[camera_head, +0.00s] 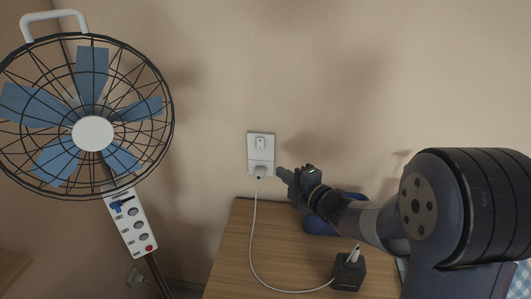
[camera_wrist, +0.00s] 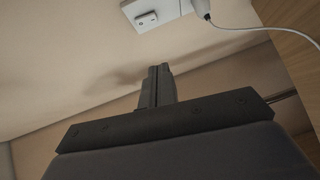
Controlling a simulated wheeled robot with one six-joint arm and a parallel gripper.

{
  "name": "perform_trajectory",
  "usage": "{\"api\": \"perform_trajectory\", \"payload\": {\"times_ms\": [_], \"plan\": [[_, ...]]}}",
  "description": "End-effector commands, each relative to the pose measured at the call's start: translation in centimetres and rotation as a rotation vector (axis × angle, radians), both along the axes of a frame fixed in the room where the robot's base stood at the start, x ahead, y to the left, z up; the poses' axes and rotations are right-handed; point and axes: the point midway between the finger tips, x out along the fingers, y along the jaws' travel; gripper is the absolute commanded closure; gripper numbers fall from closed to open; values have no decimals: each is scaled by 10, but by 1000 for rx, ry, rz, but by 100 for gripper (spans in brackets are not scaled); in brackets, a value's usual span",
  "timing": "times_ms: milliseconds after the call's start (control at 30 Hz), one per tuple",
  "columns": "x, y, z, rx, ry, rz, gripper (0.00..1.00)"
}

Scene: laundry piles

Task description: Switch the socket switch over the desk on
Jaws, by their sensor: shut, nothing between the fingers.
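The white socket plate (camera_head: 250,157) is on the wall above the desk (camera_head: 238,237). Its small switch (camera_head: 260,143) is in the upper half, and a white plug (camera_head: 260,170) sits in the lower half. The plate shows at the top of the wrist view (camera_wrist: 170,20), with the switch (camera_wrist: 146,18) at its left and the plug (camera_wrist: 201,8) at its right. I cannot tell which way the switch is set. My gripper (camera_head: 279,171) is shut and empty, just right of the plate's lower part. In the wrist view its closed fingertips (camera_wrist: 158,70) point toward the plate without visibly touching it.
A white cable (camera_head: 252,240) runs from the plug down to a dark cube (camera_head: 349,272) on the desk. The wall around the plate is clear.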

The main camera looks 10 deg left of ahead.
Motion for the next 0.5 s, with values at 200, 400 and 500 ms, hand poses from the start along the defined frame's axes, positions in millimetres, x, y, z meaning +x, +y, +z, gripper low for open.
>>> {"api": "perform_trajectory", "payload": {"times_ms": [200, 400, 500], "plan": [[10, 12, 0, 1, 1, 1, 100], [34, 40, -3, 1, 2, 2, 100], [47, 54, -5, -1, 2, 1, 100]]}}
